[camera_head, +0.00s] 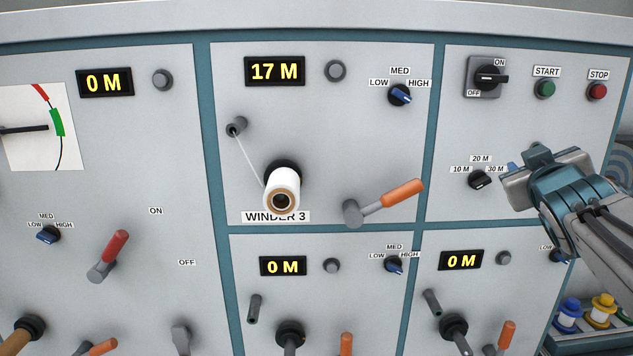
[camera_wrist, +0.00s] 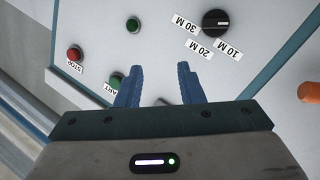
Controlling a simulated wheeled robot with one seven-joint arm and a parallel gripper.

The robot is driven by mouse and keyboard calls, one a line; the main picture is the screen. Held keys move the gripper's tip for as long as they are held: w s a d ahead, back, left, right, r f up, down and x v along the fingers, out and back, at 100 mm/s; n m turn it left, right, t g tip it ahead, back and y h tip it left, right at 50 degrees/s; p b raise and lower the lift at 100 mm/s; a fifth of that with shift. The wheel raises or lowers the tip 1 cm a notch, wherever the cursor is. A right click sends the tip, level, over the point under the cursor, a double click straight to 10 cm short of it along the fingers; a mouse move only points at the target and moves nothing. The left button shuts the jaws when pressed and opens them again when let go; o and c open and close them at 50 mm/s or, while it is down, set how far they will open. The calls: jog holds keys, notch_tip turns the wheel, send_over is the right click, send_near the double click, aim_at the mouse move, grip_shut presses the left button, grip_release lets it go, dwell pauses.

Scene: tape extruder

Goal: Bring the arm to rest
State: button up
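My gripper (camera_head: 512,170) is at the right of the head view, in front of the upper right panel and just right of the 10/20/30 M dial (camera_head: 480,180). In the wrist view my gripper's two blue fingers (camera_wrist: 158,84) stand apart with nothing between them. The panel behind them shows the dial (camera_wrist: 216,22), a green button (camera_wrist: 116,80) with its label partly covered by a finger, and the red STOP button (camera_wrist: 75,54). I cannot tell how far the fingertips are from the panel.
Winder 3 carries a white roll (camera_head: 282,190) under a display (camera_head: 275,71) reading 17 M. An orange-handled lever (camera_head: 385,203) sticks out left of my gripper. The ON/OFF switch (camera_head: 489,77) is above it. Blue and yellow spools (camera_head: 601,309) stand at the lower right.

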jog(key=s+a+f+m+g+y, duration=0.1)
jog(key=s+a+f+g, duration=0.25)
jog(key=f, duration=0.45)
jog(key=s+a+f+m+g+y, duration=0.1)
jog(key=s+a+f+g, duration=0.15)
jog(key=a+f, duration=0.4)
jog(key=s+a+f+g+y, duration=0.2)
jog(key=s+a+f+g, duration=0.1)
jog(key=s+a+f, duration=0.2)
jog(key=s+a+f+g+y, duration=0.2)
jog(key=s+a+f+g, duration=0.1)
jog(key=s+f, duration=0.4)
notch_tip(320, 180, down, 3)
jog(key=shift+s+a+f+g, duration=0.15)
jog(key=shift+a+g, duration=0.25)
jog(key=shift+a, duration=0.5)
